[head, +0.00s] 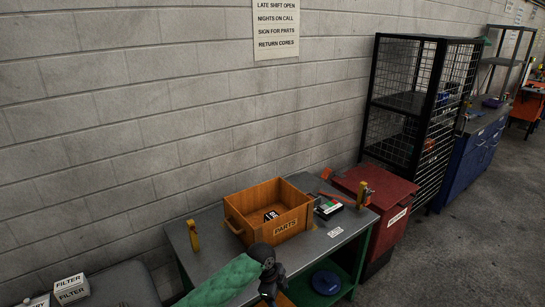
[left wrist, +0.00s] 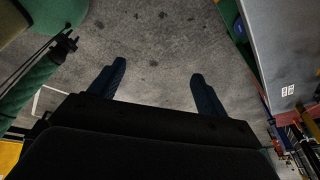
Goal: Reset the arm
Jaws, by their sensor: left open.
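In the head view my left arm, in a green sleeve, comes in from the lower left, and its dark left gripper (head: 268,285) hangs at the front edge of the workbench (head: 335,234). In the left wrist view the left gripper (left wrist: 157,85) is open, with two dark fingers wide apart. Nothing is between them, and bare concrete floor (left wrist: 155,40) shows beyond. At the left of that view is another green sleeve with a small dark end (left wrist: 65,43), apparently my right arm. Its jaws are too small to read.
A wooden parts box (head: 285,228) stands on the workbench, with a small boxed item (head: 328,208) to its right. A red cabinet (head: 385,200) and a black mesh cage (head: 440,100) stand further right. White filter boxes (head: 70,289) are at lower left. The floor at right is clear.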

